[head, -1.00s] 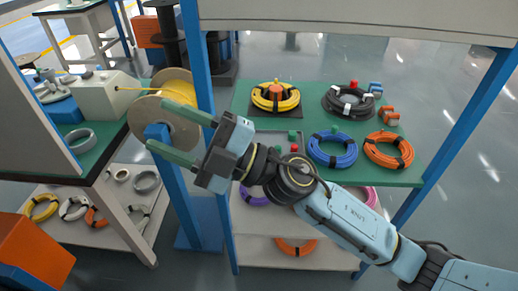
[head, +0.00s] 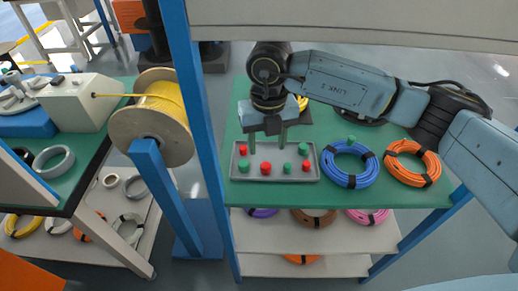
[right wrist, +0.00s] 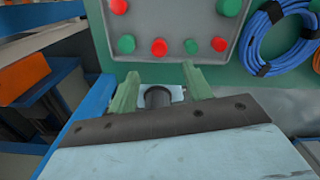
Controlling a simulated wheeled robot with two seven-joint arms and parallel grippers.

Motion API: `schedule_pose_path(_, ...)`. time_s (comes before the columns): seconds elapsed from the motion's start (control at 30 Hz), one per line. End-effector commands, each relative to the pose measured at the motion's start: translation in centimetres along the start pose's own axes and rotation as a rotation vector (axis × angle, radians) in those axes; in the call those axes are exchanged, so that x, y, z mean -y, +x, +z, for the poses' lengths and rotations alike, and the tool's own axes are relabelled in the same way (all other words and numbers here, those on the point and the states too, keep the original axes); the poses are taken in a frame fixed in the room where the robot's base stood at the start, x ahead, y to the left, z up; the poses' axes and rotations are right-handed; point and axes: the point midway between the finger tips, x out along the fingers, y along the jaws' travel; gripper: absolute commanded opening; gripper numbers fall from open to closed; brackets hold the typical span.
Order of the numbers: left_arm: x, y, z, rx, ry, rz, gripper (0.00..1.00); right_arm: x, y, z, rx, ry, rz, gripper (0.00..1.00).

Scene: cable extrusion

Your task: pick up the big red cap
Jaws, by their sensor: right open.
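The grey tray (head: 274,178) lies on the green table top and holds several red and green caps. A red cap (head: 243,150) is at the back left and another red cap (head: 306,166) at the front right. My right gripper (head: 267,145) is open and empty above the tray's back part, fingers pointing down. My left gripper is not in view.
A blue cable coil (head: 350,165) and an orange coil (head: 411,163) lie right of the tray. A blue post (head: 199,120) rises left of the tray, with a yellow cable spool (head: 153,118) beyond it. A shelf panel (head: 350,20) hangs above the table.

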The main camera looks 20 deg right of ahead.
Motion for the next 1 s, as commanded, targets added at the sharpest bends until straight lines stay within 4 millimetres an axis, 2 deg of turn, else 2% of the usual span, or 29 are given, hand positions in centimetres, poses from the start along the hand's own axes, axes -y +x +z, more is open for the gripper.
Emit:
schedule_pose_path(0.27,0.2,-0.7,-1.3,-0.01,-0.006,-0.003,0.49,0.1,2.8,0.1,-0.002,0.001,-0.004,0.5)
schedule_pose_path(0.6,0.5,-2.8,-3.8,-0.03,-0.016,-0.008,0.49,0.0,7.0,0.8,-0.002,0.0,-0.002,0.5)
schedule_pose_path(0.9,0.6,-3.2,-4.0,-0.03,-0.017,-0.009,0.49,0.0,7.4,0.8,-0.001,-0.001,-0.002,0.5)
schedule_pose_path(0.93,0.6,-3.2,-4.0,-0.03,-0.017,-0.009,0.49,0.0,7.4,0.8,-0.001,-0.001,-0.002,0.49)
schedule_pose_path(1.0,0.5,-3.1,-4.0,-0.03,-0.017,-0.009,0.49,0.0,7.4,0.8,-0.001,-0.001,-0.002,0.4)
